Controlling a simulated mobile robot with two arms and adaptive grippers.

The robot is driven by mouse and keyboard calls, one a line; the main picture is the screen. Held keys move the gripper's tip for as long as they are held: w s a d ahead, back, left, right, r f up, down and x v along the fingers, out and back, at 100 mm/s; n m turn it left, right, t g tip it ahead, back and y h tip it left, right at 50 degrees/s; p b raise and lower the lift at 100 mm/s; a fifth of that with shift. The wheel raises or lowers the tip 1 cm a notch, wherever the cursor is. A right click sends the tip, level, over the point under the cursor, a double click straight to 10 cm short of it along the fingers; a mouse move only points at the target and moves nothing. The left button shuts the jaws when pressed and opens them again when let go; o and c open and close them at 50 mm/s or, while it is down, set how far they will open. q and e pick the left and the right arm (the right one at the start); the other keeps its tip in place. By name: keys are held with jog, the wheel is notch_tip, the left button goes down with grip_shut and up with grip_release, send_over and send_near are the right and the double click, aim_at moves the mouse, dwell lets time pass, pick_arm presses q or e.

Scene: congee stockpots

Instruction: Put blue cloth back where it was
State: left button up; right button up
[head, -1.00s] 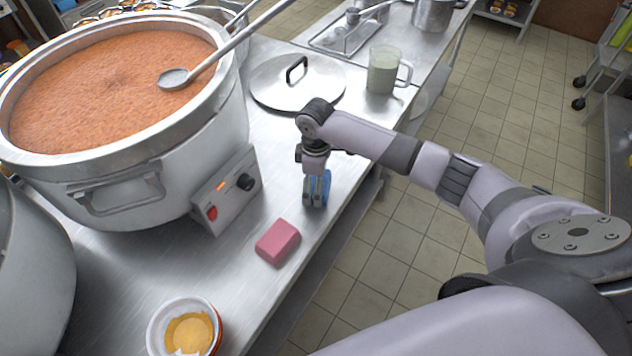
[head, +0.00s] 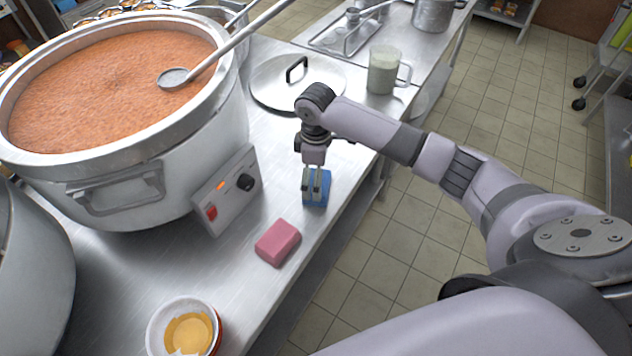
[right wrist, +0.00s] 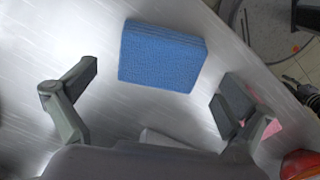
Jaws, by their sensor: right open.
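The blue cloth (head: 318,203) is a folded, thick rectangle lying on the steel counter near its right edge, beyond the pink block. My right gripper (head: 317,188) is just above it, pointing down, and partly covers it in the head view. In the right wrist view the blue cloth (right wrist: 162,56) lies flat, with a clear gap to each finger. There the right gripper (right wrist: 162,76) has its fingers spread wide, with nothing held between them. My left gripper is not in view.
A pink block (head: 278,242) and a white-and-red bowl (head: 160,324) are on the near counter. A big soup pot (head: 150,185) with a ladle (head: 205,65) stands left. A lid (head: 262,85) and a jug (head: 383,72) are farther back. The counter drops to tiled floor at right.

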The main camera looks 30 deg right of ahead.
notch_tip(320, 180, up, 8)
jog(key=shift+r, duration=0.25)
dwell(0.5)
